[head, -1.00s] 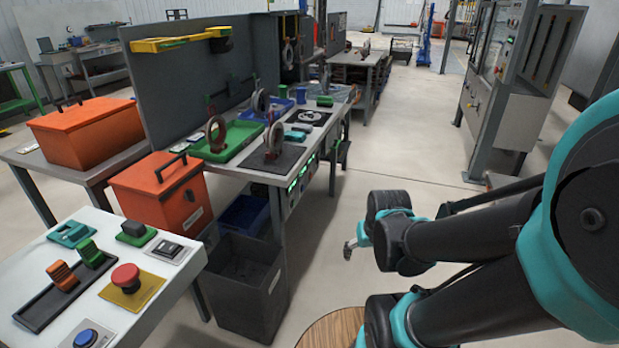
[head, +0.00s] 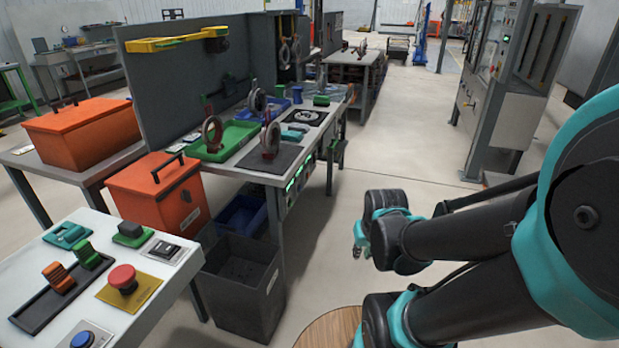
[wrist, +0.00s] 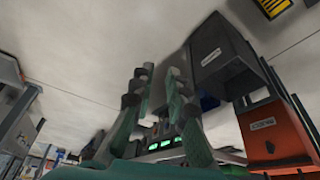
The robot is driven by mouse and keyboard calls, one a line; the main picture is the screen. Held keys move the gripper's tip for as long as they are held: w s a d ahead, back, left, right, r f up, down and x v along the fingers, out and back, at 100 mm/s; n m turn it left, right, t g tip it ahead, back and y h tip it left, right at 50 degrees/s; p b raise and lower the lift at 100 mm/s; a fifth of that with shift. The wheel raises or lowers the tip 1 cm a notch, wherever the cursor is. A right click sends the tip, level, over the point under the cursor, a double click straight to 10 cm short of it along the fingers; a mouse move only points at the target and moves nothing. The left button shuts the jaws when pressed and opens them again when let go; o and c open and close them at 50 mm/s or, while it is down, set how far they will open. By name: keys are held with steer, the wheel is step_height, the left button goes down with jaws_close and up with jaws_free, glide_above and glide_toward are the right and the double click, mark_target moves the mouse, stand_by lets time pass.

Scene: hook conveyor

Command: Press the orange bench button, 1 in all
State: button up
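The white bench (head: 165,290) is at the lower left of the head view. On it, an orange ribbed block-like control (head: 59,277) sits beside a green one (head: 87,256) on a dark plate. A red mushroom button (head: 123,279) sits on a yellow plate, and a round blue button (head: 83,340) is at the lower edge. I cannot tell for sure which control is the orange bench button; the ribbed one is the most orange. My gripper (head: 358,242) is right of the bench, over the floor, well apart from it. In the wrist view my gripper (wrist: 158,74) has its fingers apart, with nothing between them.
A dark open bin (head: 243,285) and an orange lidded box (head: 160,205) stand just beyond the bench. A workbench (head: 320,135) with hooks and trays stands behind. The floor (head: 420,180) at centre right is clear.

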jaws_close()
stand_by(1.0)
